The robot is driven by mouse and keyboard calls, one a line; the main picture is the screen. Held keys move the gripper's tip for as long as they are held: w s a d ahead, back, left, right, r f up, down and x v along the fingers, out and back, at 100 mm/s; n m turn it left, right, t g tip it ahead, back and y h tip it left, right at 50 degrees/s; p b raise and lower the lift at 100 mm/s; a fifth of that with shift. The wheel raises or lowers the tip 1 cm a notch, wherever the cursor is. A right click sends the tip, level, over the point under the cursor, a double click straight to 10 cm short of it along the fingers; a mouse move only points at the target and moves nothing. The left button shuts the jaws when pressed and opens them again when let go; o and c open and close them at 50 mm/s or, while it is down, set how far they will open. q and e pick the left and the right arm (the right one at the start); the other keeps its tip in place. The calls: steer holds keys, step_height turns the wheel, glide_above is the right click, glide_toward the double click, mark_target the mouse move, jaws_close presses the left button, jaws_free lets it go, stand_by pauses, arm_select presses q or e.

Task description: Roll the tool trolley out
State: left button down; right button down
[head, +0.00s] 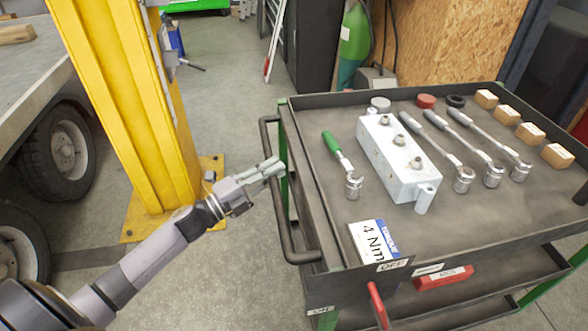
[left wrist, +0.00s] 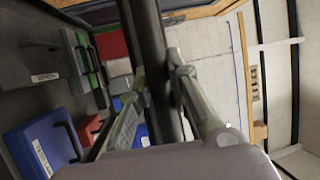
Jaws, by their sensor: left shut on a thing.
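The tool trolley (head: 470,232) is dark grey with green corner posts and fills the right of the head view. Its dark bar handle (head: 287,225) runs along its left side. My left gripper (head: 272,167) reaches in from the left and is shut on this handle. In the left wrist view the handle (left wrist: 151,62) passes between the two fingers of the left gripper (left wrist: 155,78). The fingers hide part of the bar. My right gripper does not show.
On the trolley lie a green-handled ratchet (head: 338,152), a metal block (head: 395,160), several wrenches and wooden blocks (head: 558,156). A yellow post (head: 130,100) and a trailer wheel (head: 62,150) stand left. Grey floor (head: 225,80) lies open between post and trolley.

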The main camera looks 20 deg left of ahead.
arm_select(q)
steer(key=shift+s+a+f, duration=0.1)
steer(key=shift+s+a, duration=0.65)
steer(key=shift+a, duration=0.25)
steer(key=shift+s+a, duration=0.75)
steer(key=shift+a, duration=0.2)
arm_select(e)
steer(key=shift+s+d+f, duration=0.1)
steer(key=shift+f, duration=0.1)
arm_select(q)
steer(key=c, duration=1.6)
jaws_free()
steer(key=shift+c, duration=0.2)
steer(key=shift+o, duration=0.8)
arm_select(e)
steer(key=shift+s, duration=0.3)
arm_select(q)
steer(key=v, duration=1.2)
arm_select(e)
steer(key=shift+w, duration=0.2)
